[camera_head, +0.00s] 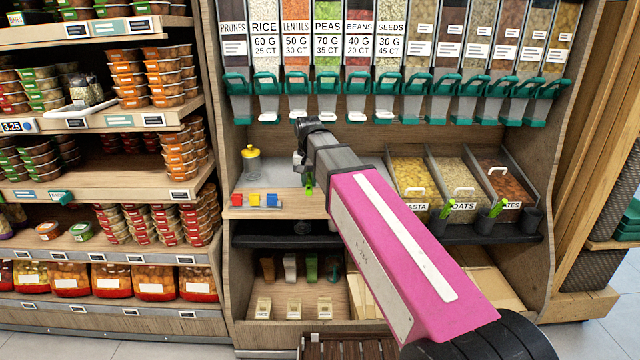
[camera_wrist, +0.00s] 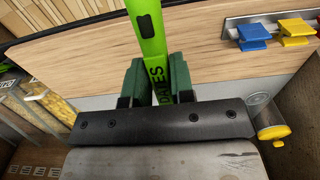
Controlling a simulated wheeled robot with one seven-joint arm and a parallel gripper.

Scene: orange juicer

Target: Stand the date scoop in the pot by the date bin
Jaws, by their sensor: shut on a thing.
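The date scoop is bright green with DATES on its handle (camera_wrist: 150,40). In the wrist view my gripper (camera_wrist: 155,82) is shut on that handle with its dark green pads on both sides; the scoop's far end is out of view. In the head view a bit of green shows at my gripper (camera_head: 307,178), above the left part of the counter, well left of the bins. The date bin (camera_head: 507,180), with dark brown contents and a partly hidden label, is the rightmost open bin. A dark pot (camera_head: 532,221) stands at its front right, with no scoop seen in it.
Two more dark pots (camera_head: 438,224) (camera_head: 486,222) hold green scoops by the pasta and oats bins. Dispensers with green spouts (camera_head: 384,85) hang above. A yellow-lidded jar (camera_head: 251,162) and coloured clips (camera_head: 254,200) are at the left. My pink arm link crosses in front of the counter.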

